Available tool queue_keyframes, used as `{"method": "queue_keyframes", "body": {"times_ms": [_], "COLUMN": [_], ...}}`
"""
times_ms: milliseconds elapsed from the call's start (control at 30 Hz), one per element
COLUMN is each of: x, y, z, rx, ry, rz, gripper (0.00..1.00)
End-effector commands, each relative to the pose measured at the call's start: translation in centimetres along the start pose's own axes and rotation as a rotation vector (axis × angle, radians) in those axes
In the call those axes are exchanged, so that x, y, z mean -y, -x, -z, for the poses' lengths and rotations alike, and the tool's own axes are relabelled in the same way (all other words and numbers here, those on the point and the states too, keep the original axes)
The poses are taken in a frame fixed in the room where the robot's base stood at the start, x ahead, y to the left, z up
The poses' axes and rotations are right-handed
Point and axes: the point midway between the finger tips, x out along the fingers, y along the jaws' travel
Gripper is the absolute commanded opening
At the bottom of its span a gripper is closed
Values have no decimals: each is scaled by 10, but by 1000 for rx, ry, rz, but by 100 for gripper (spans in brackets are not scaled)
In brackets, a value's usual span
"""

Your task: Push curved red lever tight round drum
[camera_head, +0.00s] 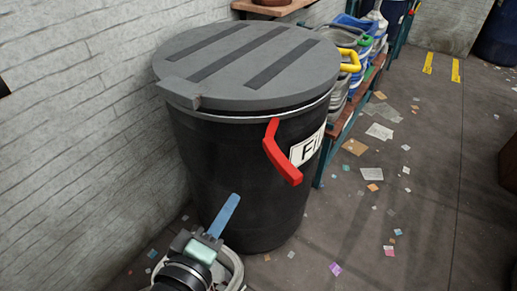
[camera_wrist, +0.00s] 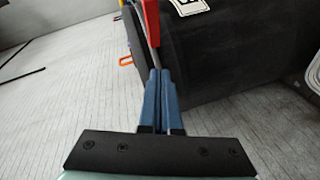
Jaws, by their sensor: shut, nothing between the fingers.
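A black drum (camera_head: 220,170) stands against the wall with a grey ribbed lid (camera_head: 250,65) lying on top. A curved red lever (camera_head: 279,152) hangs from the band under the lid and slants down to the right, its lower end standing off the drum. In the wrist view the lever (camera_wrist: 151,20) shows at the top, just beyond my fingertips, with the dark drum (camera_wrist: 240,60) to its right. My gripper (camera_head: 233,200) has blue fingers and is in front of the drum, below and left of the lever. In the wrist view its fingers (camera_wrist: 158,75) are together and empty.
A white wall (camera_head: 80,120) runs close along the left. A low rack (camera_head: 345,110) with several stacked containers stands behind the drum. Scattered paper scraps (camera_head: 372,174) lie on the floor. The floor to the right is mostly open.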

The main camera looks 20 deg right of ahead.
Motion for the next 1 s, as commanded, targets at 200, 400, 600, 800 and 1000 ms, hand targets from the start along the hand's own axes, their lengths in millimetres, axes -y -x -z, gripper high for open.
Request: {"method": "queue_keyframes", "body": {"times_ms": [200, 400, 600, 800, 1000], "x": [-17, -16, -16, -16, -17], "y": [10, 11, 11, 3, -32], "z": [-6, -9, -9, -9, -11], "rx": [46, 55, 55, 56, 58], "ry": [85, 102, 101, 99, 99], "rz": [-6, -9, -9, -10, -11], "gripper": [0, 0, 0, 0, 0]}}
